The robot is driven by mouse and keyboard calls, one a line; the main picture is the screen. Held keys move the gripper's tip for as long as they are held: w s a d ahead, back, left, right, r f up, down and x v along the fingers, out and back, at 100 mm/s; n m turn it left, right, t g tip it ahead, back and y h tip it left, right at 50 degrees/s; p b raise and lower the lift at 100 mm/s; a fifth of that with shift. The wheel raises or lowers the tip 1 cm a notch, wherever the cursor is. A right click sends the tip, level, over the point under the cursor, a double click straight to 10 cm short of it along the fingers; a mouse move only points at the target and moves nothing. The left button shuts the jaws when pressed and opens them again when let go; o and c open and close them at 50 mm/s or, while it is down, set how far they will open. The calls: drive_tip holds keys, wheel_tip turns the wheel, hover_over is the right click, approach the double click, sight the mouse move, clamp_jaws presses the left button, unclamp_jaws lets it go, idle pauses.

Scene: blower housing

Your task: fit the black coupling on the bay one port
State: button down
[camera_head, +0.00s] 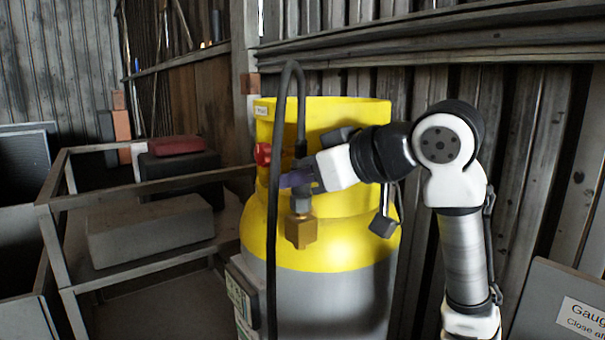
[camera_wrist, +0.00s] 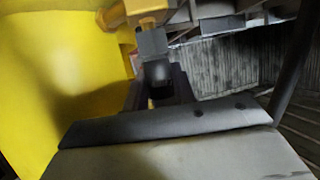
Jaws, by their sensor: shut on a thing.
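The black coupling (camera_head: 301,150) is at the end of a black hose (camera_head: 287,90) that loops over from above. My gripper (camera_head: 300,179), with purple-tinted fingers, is shut on it in front of the yellow housing (camera_head: 350,235). Below my fingers, a grey fitting (camera_head: 300,204) leads down to a brass block (camera_head: 301,232). I cannot tell whether the coupling touches that fitting. In the wrist view my gripper (camera_wrist: 160,90) is in shadow, with a grey piece (camera_wrist: 152,42) and the brass block (camera_wrist: 146,8) beyond it. My fingers hide much of the coupling.
A red knob (camera_head: 263,155) sits left of my gripper on the housing. A small white label (camera_head: 261,111) is near the top rim, its text too small to read. A metal rack (camera_head: 150,185) with boxes stands at left. A sign board (camera_head: 570,305) is at lower right.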

drive_tip(key=shift+f+b, duration=0.35)
drive_tip(key=shift+f, duration=0.2)
drive_tip(key=c, duration=1.1)
unclamp_jaws()
drive_tip(key=shift+o, duration=0.2)
drive_tip(key=b+v, duration=0.3)
drive_tip(key=v, duration=1.1)
drive_tip(key=shift+a, duration=0.1)
